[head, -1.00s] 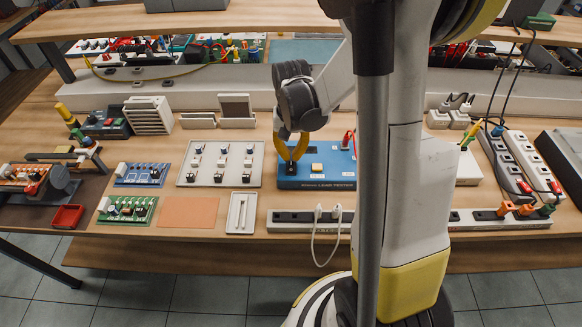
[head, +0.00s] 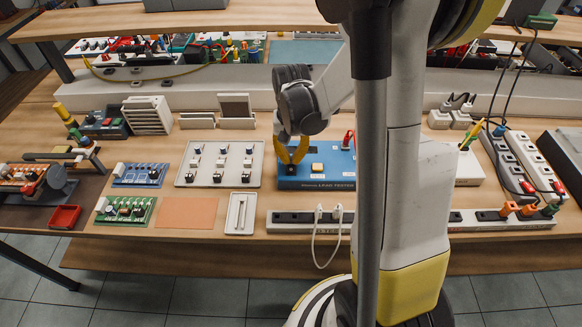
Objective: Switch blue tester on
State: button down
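The blue tester (head: 318,181), labelled as a lead tester, lies on the wooden workbench at the middle of the head view. It has a pale yellowish button (head: 317,168) near its centre, a dark part at its left end and a red plug at its upper right. My gripper (head: 291,163), with yellow fingers, points down over the tester's left end. The fingers are spread around or just above the dark part there. I cannot tell whether they touch it. My arm column hides the tester's right edge.
A white panel with several switches (head: 186,179) lies left of the tester. A white power strip (head: 281,227) with plugs and a hanging white cable runs along the bench's front edge. A small white tray (head: 232,225) and an orange mat (head: 187,212) lie front left. A shelf overhangs behind.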

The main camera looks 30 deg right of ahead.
aim_at(291, 163)
jog(key=shift+f+b, duration=0.35)
jog(key=shift+f, duration=0.15)
jog(key=shift+r, duration=0.15)
jog(key=shift+r+p, duration=2.55)
jog(key=shift+r, duration=0.9)
jog(key=s+a+r+n+t+b, duration=0.2)
jog(key=s+a+r+n+t, duration=0.4)
jog(key=s+a+r, duration=0.4)
jog(key=shift+s+a+r+n+t, duration=0.4)
jog(key=shift+a+r+t, duration=0.1)
jog(key=shift+a+r, duration=1.2)
jog(key=shift+f, duration=0.1)
